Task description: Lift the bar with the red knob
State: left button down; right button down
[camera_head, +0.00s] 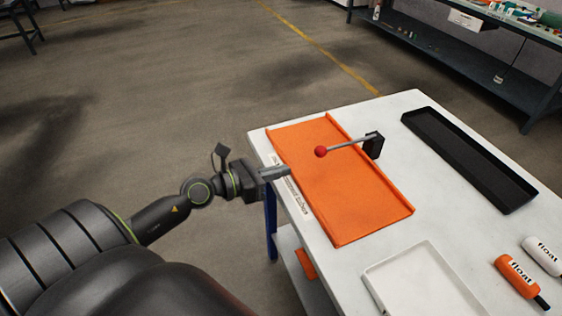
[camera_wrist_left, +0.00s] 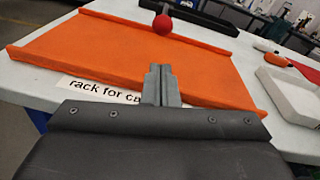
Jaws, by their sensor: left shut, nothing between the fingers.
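The bar (camera_head: 345,145) is a thin grey rod with a red knob (camera_head: 320,151) on its left end. Its right end meets a black block (camera_head: 373,145) at the far side of the orange rack (camera_head: 355,200). The red knob also shows in the left wrist view (camera_wrist_left: 162,25), beyond the fingertips. My left gripper (camera_head: 289,171) is shut and empty at the rack's near left edge, to the left of the knob and apart from it. Its closed fingers show in the left wrist view (camera_wrist_left: 160,72). My right gripper is not in view.
A long black tray (camera_head: 410,117) lies on the white table (camera_head: 400,97) behind the rack. A white tray (camera_head: 372,276) lies at the front. An orange float (camera_head: 517,272) and a white float (camera_head: 543,254) lie at the right. The orange rack's surface is mostly clear.

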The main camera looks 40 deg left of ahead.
aim_at(320, 151)
pick_arm(q)
jog(key=p+x, duration=0.1)
jog(key=x, duration=0.7)
jog(key=shift+w, duration=0.1)
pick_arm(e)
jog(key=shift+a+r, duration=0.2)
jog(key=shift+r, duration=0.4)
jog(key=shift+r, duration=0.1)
